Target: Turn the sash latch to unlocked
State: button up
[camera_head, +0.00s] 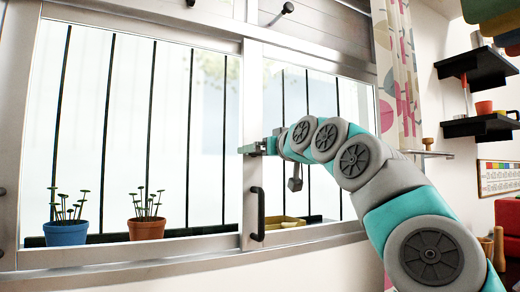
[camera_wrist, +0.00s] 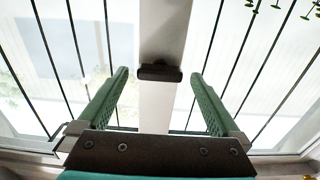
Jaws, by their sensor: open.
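A short dark bar that looks like the sash latch (camera_wrist: 160,72) lies crosswise on the pale window stile (camera_wrist: 163,25) in the wrist view. My gripper (camera_wrist: 160,73) is open, with one green finger on each side of the bar in the picture and visible gaps between. I cannot tell whether the fingertips reach as deep as the bar. In the head view my gripper (camera_head: 250,148) is at the middle stile (camera_head: 252,90), above a black pull handle (camera_head: 257,213). The latch cannot be made out there.
A blue pot (camera_head: 66,234) and a terracotta pot (camera_head: 146,229) with plants stand behind the left pane. A yellow tray (camera_head: 283,222) is behind the right pane. A patterned curtain (camera_head: 400,70) and black shelves (camera_head: 475,68) are on the right.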

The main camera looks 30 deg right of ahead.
jog(key=shift+w, duration=0.25)
jog(key=c, duration=1.4)
